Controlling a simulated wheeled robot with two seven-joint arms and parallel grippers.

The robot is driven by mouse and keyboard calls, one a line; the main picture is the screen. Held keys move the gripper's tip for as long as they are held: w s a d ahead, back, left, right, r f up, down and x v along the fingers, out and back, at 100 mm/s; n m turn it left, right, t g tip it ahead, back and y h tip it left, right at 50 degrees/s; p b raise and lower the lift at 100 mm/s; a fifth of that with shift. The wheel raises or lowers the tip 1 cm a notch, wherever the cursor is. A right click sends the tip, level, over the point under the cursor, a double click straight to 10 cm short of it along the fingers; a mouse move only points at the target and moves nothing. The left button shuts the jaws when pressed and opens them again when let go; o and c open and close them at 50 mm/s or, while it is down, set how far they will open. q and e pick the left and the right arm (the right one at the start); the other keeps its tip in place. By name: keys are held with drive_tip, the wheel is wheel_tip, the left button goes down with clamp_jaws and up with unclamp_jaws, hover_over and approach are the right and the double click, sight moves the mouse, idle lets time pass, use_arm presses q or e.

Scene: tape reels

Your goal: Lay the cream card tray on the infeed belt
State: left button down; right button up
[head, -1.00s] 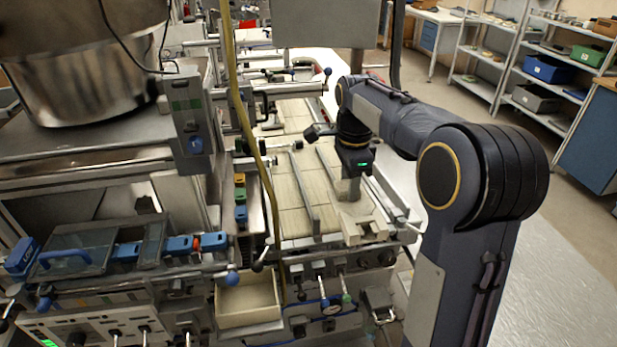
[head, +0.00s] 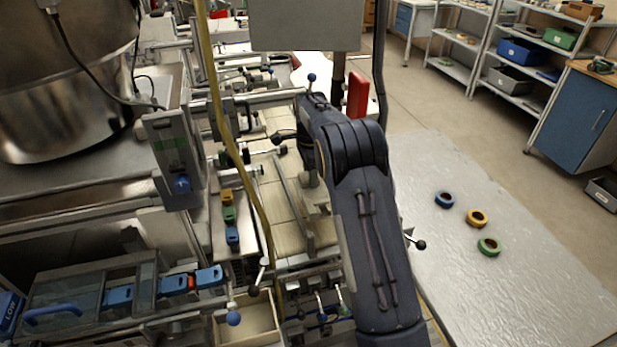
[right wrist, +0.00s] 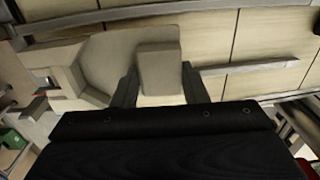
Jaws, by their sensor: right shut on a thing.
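The cream card tray (right wrist: 105,58) is in my right gripper (right wrist: 160,88), a pale piece with a notched left end and a raised block (right wrist: 160,72) between the two dark fingers. The right gripper is shut on that block. Below the tray, the planked pale surface of the infeed belt (right wrist: 270,42) shows in the right wrist view; I cannot tell whether tray and belt touch. In the head view my right arm covers most of the gripper and tray above the belt (head: 288,208). My left gripper is not in view.
A metal rail (head: 290,190) runs along the belt. A yellow hose (head: 228,125) hangs in front. An open cream bin (head: 262,318) sits at the near end. Blue (head: 444,200), yellow (head: 477,218) and green (head: 489,246) reels lie on the grey surface at right.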

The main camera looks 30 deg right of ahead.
drive_tip(key=shift+w+d+f, duration=0.2)
drive_tip(key=shift+w+f, duration=0.45)
drive_tip(key=shift+f, duration=0.15)
wheel_tip(320, 180, down, 3)
drive_tip(key=shift+p, duration=0.5)
drive_tip(key=shift+f, duration=0.2)
drive_tip(key=o, duration=1.1)
drive_tip(key=shift+r, duration=0.15)
